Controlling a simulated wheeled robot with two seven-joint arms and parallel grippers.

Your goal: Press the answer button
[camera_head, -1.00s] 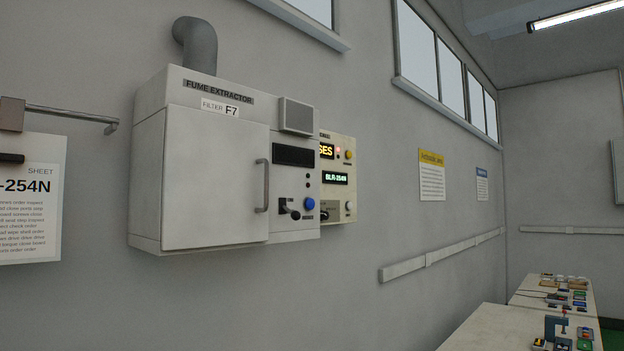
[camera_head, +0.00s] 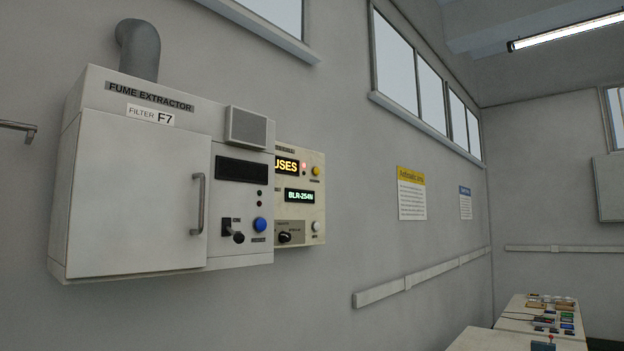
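A cream panel (camera_head: 318,214) is mounted on the wall, partly hidden behind the right side of the fume extractor. It has an amber display (camera_head: 286,166) reading "USES" at its visible end, a green-lit display (camera_head: 300,196) reading "BLR-254N", a yellow button (camera_head: 316,171), a pale button (camera_head: 316,227) and a black knob (camera_head: 285,238). The button labels are too small to read, so I cannot tell which is the answer button. The fume extractor also carries a blue button (camera_head: 260,225). Neither of my grippers is in view.
The white fume extractor (camera_head: 135,190) juts from the wall at left, with a door handle (camera_head: 197,204). A wall rail (camera_head: 420,277) runs along the right. Benches with small items (camera_head: 540,312) stand at lower right. Two notices (camera_head: 411,193) hang on the wall.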

